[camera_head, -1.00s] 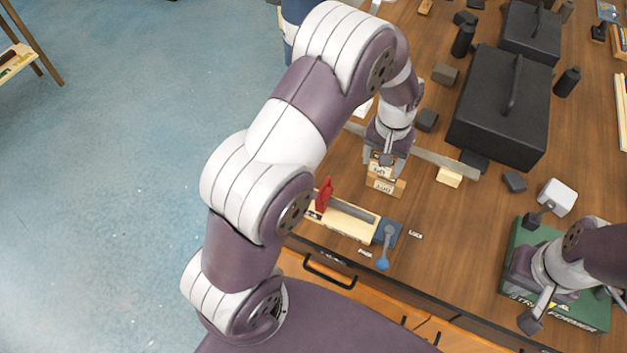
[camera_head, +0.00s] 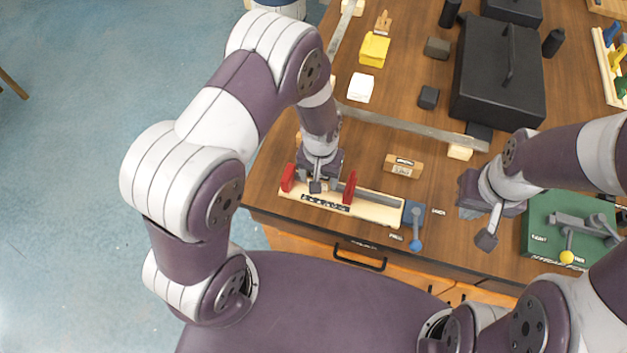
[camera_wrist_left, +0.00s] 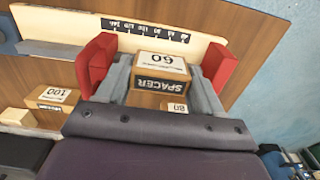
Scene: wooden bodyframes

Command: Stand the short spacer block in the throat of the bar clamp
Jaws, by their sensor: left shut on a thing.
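The bar clamp lies near the table's front edge, with a pale wooden base (camera_head: 375,211), two red jaws (camera_head: 349,187) and a blue-knobbed lever (camera_head: 415,243). My left gripper (camera_head: 318,186) is over the clamp's throat, between the jaws. In the left wrist view it is shut on the short spacer block (camera_wrist_left: 160,68), marked 60 and SPACER. A red jaw (camera_wrist_left: 97,62) shows outside each finger. I cannot tell whether the block's bottom touches the clamp. My right gripper (camera_head: 487,224) hangs empty right of the clamp; its finger gap is unclear.
A spacer marked 100 (camera_head: 403,167) lies behind the clamp. One that seems marked 80 (camera_wrist_left: 174,107) shows beyond the held block.

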